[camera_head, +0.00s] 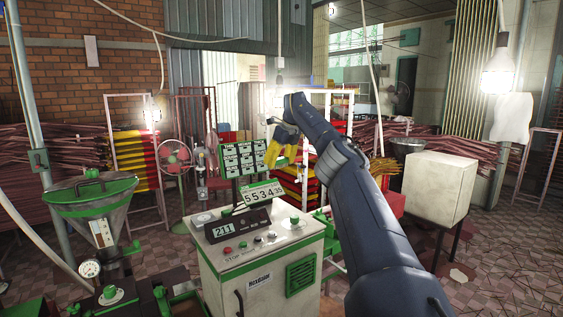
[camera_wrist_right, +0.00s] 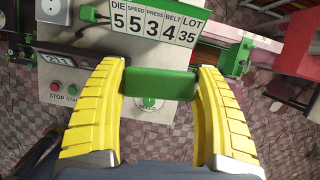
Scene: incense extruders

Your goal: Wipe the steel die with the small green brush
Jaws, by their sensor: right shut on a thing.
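My right gripper (camera_head: 282,148) has yellow fingers and hangs above and behind the control cabinet in the head view. In the right wrist view, the right gripper (camera_wrist_right: 160,88) is shut on a small green block, which I take to be the green brush (camera_wrist_right: 160,84). It lies crosswise between the two fingertips, above the cabinet panel. Its bristles do not show. In the head view the brush is too small or hidden to make out. I cannot make out the steel die in either view. My left gripper is not in view.
The control cabinet (camera_head: 262,252) carries a sign reading 5534 35 (camera_head: 263,193) and a 211 display (camera_head: 223,230). A green-rimmed hopper (camera_head: 88,210) stands at left. A white box (camera_head: 437,187) stands at right. Green machine parts (camera_wrist_right: 238,55) lie beyond the cabinet.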

